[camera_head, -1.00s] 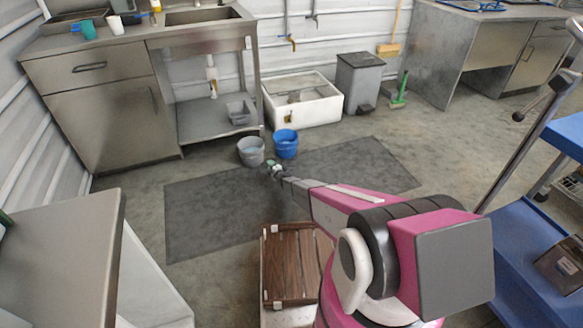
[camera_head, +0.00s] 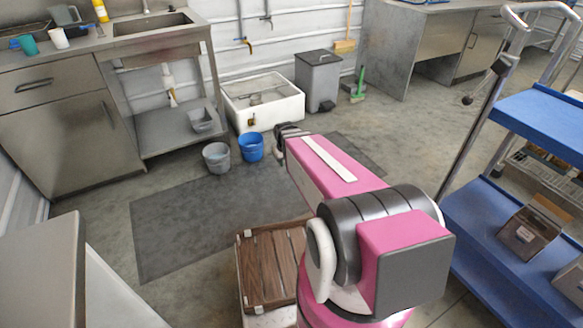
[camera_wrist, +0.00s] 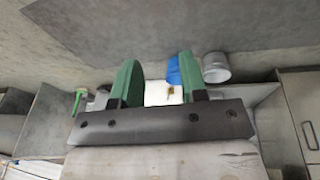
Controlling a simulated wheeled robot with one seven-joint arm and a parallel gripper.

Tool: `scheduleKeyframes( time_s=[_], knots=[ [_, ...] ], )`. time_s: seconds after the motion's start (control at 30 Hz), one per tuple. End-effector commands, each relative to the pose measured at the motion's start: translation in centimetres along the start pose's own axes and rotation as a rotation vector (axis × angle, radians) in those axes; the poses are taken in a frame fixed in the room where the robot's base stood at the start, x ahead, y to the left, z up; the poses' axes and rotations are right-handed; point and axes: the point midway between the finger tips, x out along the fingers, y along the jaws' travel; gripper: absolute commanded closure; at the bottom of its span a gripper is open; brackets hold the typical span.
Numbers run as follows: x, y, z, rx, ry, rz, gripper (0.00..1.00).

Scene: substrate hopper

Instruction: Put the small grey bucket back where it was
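The small grey bucket (camera_head: 216,157) stands upright on the floor by the far edge of the dark mat, just left of a blue bucket (camera_head: 251,147). The wrist view shows the grey bucket (camera_wrist: 216,68) beyond my gripper, outside the fingers, and the blue bucket (camera_wrist: 174,72) partly hidden behind one finger. My gripper (camera_wrist: 158,75) has its two green fingers apart with nothing held between them. In the head view my gripper (camera_head: 289,132) is at the far end of my pink arm, right of the buckets, and its fingers are hard to see.
A white floor basin (camera_head: 262,108) and a grey bin (camera_head: 319,80) stand behind the buckets. A steel sink unit (camera_head: 70,130) with a low shelf is at left. A blue cart (camera_head: 500,225) is at right, and a wooden-slatted crate (camera_head: 270,268) is close by. The mat (camera_head: 185,225) is clear.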

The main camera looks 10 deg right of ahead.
Motion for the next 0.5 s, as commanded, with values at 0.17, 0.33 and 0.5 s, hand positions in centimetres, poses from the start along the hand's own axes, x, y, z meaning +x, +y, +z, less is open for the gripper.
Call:
scheduleKeyframes(
  time_s=[0.17,0.33,0.5],
  knots=[
    [-6.0,-1.0,7.4,0.152,-0.158,-0.061,0.61],
    [-7.3,-1.2,8.9,0.196,-0.209,-0.077,0.61],
    [-7.2,-1.2,8.8,0.196,-0.211,-0.078,0.61]
  ],
)
